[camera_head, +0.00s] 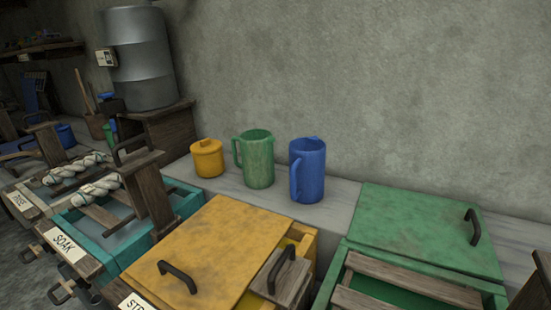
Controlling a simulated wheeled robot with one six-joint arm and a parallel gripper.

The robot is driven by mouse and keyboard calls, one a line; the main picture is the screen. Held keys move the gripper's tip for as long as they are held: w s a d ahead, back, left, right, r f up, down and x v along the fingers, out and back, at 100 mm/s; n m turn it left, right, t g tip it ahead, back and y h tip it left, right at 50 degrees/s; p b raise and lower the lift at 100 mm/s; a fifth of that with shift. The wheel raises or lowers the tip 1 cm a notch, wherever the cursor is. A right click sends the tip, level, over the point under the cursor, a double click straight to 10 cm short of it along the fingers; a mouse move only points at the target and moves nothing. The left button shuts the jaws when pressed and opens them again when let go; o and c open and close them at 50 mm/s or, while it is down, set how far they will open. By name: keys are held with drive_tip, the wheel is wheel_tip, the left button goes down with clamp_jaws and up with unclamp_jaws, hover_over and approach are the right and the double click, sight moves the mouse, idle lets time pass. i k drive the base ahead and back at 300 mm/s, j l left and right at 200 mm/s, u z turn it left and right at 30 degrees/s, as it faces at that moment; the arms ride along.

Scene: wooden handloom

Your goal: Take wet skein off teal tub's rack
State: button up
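The teal tub (185,205) stands at the left, with a "SOAK" label (67,247) at its front. Wooden rack slats (100,215) lie across it. A whitish twisted skein (97,190) lies at the tub's left side, seemingly on a rack. A second whitish twisted skein (75,167) lies just beyond it, over the neighbouring tub. The small view does not show clearly which rack bears each skein, or whether they are wet. A wooden upright (148,200) stands at the teal tub's right part. My gripper is not in view.
A yellow lidded tub (205,250) and a green lidded tub (425,230) stand to the right. A yellow pot (207,158), green jug (257,160) and blue jug (307,170) stand on the ledge behind. A grey metal drum (140,60) stands at the back left by the wall.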

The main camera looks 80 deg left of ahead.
sight(88, 193)
drive_tip(key=u, duration=3.3)
